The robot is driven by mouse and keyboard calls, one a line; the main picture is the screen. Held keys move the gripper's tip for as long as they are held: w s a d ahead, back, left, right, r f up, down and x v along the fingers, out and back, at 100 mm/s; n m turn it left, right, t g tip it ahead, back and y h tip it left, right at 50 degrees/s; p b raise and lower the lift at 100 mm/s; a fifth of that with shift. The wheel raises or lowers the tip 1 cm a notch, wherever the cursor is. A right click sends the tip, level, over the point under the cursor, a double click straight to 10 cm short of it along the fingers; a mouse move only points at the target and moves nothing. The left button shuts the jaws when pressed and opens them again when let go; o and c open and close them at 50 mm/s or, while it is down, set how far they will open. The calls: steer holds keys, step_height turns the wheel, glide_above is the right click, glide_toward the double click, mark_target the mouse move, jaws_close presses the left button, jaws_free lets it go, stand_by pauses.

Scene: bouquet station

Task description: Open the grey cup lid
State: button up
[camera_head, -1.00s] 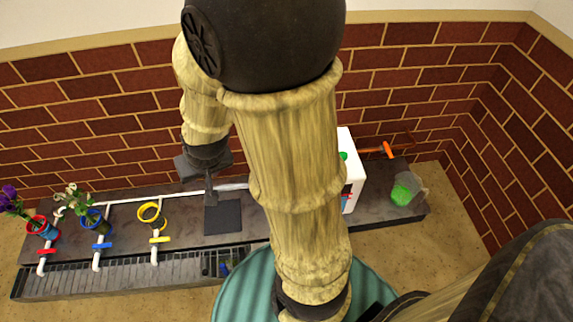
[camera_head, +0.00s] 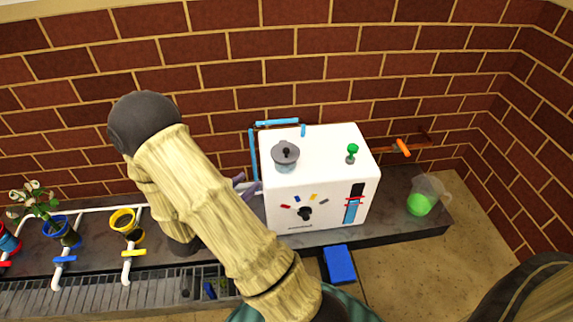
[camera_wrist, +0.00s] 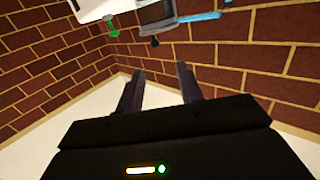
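The grey cup (camera_head: 286,165) stands upright on top of the white box, near its left side. Its dark grey lid (camera_head: 286,151) with a black knob sits on it, closed. In the wrist view, which is upside down, the cup (camera_wrist: 158,13) is near the top edge with the lid knob (camera_wrist: 155,42) pointing down. My gripper (camera_wrist: 158,75) is open and empty, its two fingers apart, and clear of the cup. In the head view my arm mostly hides the gripper, left of the white box.
The white box (camera_head: 330,180) carries a green knob (camera_head: 352,150), and blue bars (camera_head: 254,155) stand at its left. A jug with green liquid (camera_head: 420,203) stands right. A yellow ring pot (camera_head: 123,222) and a blue pot (camera_head: 58,228) stand left. A brick wall is behind.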

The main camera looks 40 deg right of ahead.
mark_target(285, 154)
steer(key=shift+s+g+h, duration=0.35)
steer(key=shift+g+h, duration=0.05)
steer(key=b+x, duration=0.2)
steer(key=x, duration=0.3)
steer(key=b+x, duration=0.2)
steer(key=x, duration=0.3)
steer(key=b+x, duration=0.2)
steer(key=x, duration=0.4)
steer(key=shift+f+b, duration=0.3)
steer(key=shift+w+d+r, duration=0.2)
steer(key=shift+w+d, duration=0.05)
steer(key=shift+d, duration=0.5)
jaws_close()
